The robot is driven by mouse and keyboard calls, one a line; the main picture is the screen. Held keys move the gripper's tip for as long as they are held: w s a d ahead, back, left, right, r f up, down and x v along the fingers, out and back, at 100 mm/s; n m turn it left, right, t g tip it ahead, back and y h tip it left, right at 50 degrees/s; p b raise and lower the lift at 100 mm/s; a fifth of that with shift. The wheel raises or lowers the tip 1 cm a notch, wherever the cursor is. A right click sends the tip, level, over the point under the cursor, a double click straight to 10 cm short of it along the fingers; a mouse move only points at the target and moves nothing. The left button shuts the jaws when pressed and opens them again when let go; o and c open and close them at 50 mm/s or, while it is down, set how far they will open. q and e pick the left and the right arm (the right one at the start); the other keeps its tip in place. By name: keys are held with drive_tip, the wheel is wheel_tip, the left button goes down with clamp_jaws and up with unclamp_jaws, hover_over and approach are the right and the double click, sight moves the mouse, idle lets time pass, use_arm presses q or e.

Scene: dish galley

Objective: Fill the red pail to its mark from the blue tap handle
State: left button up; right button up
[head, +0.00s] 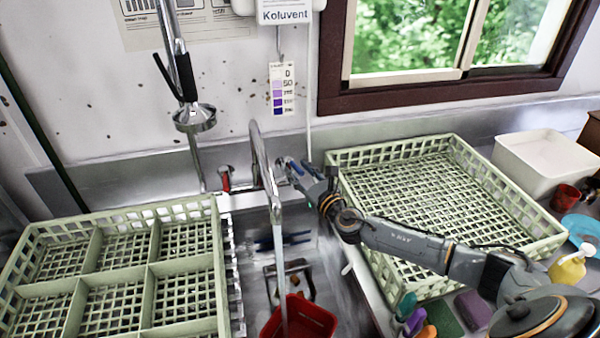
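The red pail (300,318) stands in the sink under the spout, cut off by the bottom edge of the view. A pale stream (282,270) runs from the chrome spout (262,155) down into it. The pail's mark and water level cannot be made out. The red tap handle (225,179) is left of the spout. My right gripper (291,172) is at the tap's right side, where the blue handle is largely hidden by the fingers. I cannot tell whether the fingers are closed on it. My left gripper is out of view.
Green dish racks stand left (150,268) and right (345,157) of the sink (325,262). A spray head (195,118) hangs at upper left. A white tub (545,158), a yellow bottle (568,268) and a blue dish (582,228) are at right. A wire stand is in the sink.

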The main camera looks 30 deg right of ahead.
drive_tip(key=shift+s+f, duration=0.15)
drive_tip(key=shift+s, duration=0.2)
drive_tip(key=s, duration=1.1)
drive_tip(key=shift+s+d, duration=0.15)
drive_tip(key=shift+d, duration=0.05)
